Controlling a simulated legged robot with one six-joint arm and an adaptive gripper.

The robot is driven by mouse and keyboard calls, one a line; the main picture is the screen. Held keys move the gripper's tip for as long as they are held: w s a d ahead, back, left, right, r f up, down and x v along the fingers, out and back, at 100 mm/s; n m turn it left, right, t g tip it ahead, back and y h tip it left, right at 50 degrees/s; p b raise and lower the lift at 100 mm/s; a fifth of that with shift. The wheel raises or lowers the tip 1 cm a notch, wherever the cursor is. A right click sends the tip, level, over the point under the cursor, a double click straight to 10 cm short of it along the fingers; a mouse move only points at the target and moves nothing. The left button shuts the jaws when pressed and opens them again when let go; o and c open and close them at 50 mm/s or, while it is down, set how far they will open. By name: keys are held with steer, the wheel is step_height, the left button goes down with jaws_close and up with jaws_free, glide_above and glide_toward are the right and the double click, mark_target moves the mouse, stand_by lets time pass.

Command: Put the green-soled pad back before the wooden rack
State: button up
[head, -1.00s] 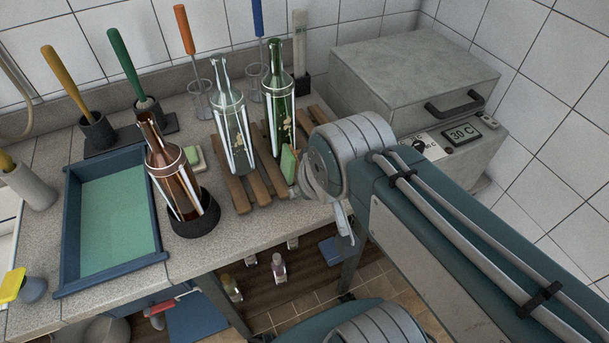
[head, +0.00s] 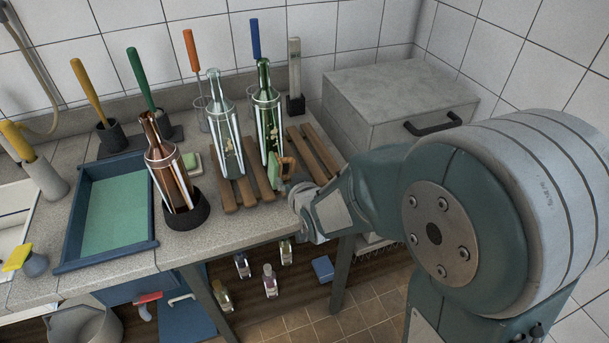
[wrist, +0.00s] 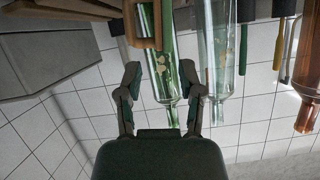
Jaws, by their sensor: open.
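The green-soled pad (head: 274,174) stands on edge by the front of the slatted wooden rack (head: 318,150), just before the green bottle (head: 266,115). Its green face points left and its wooden handle (head: 287,167) right. I cannot tell whether it touches the rack. In the wrist view, which looks upside down, the wooden handle (wrist: 157,30) shows at the top, in front of the green bottle. My gripper (wrist: 160,75) is open and empty, its fingers spread below the handle in the picture. In the head view my wrist hides most of the gripper, at the counter's front edge.
A clear bottle (head: 226,130) stands on the rack beside the green one. A brown bottle (head: 170,165) stands in a black holder to the left, by a blue tray (head: 70,230). A grey box (head: 400,90) is at the back right. Another green-and-white pad (head: 191,162) lies behind.

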mark_target(279, 171)
steer(key=x, duration=0.5)
steer(key=shift+w+a+f, duration=0.15)
steer(key=shift+a+f, duration=0.1)
steer(key=shift+a, duration=0.2)
steer(key=shift+w+d+f, duration=0.1)
steer(key=shift+w+f, duration=0.05)
steer(key=shift+w, duration=0.35)
steer(key=x, duration=0.3)
steer(key=shift+w, duration=0.35)
steer(key=shift+w+a+f, duration=0.1)
steer(key=shift+w+a, duration=0.25)
steer(key=shift+a, duration=0.1)
steer(key=shift+d, duration=0.15)
jaws_close()
